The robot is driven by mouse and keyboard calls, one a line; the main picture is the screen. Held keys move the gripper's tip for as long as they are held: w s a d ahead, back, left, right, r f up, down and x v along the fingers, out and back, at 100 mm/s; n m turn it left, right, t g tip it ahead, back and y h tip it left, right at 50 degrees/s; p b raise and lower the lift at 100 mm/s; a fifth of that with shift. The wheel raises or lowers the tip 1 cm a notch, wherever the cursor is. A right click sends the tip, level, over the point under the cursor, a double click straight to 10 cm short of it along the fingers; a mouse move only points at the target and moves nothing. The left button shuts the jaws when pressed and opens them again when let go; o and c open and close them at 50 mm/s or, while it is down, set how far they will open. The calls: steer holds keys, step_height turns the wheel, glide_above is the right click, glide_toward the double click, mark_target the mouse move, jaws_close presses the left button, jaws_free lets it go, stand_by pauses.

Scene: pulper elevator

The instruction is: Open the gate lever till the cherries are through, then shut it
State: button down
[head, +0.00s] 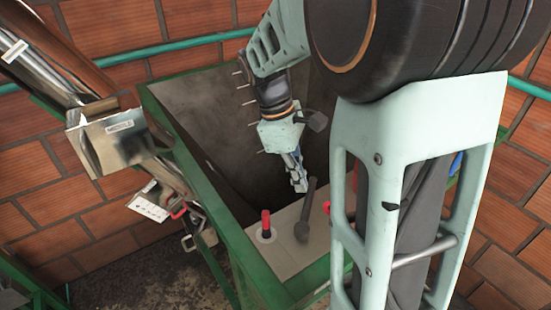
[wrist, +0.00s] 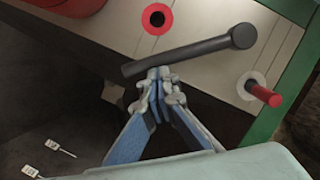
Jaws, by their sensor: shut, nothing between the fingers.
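A dark grey lever (head: 305,208) with a round knob-like end stands on the pale panel (head: 283,253) at the hopper's near end. In the wrist view the lever (wrist: 190,54) lies slanted across the panel. My gripper (head: 299,186) is shut and empty, hanging inside the hopper mouth by the lever's upper end. In the wrist view my closed fingertips (wrist: 159,74) are right beside the lever's left part; I cannot tell whether they touch it. No cherries can be made out in either view.
A red peg (head: 266,222) stands on the panel left of the lever. A red-ringed hole (wrist: 155,18) is on its other side. The hopper's green frame (head: 202,185) borders the work area. A metal chute with a box end (head: 118,138) stands at left.

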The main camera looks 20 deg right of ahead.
mark_target(325, 203)
steer(key=d+m, duration=0.1)
steer(key=s+d+m, duration=0.1)
steer(key=m, duration=0.1)
steer(key=shift+s+d+g+y+p, duration=0.1)
steer(key=shift+d+g+y+p, duration=0.2)
steer(key=shift+d+g+p, duration=0.1)
steer(key=shift+s+d+m+y, duration=0.3)
steer(key=shift+s+d+m, duration=0.5)
steer(key=shift+m, duration=0.4)
steer(key=shift+s+d+m+g+p, duration=0.3)
steer(key=shift+s+d+m, duration=0.1)
steer(key=shift+m, duration=0.2)
steer(key=shift+s+d, duration=0.4)
steer(key=shift+s, duration=0.15)
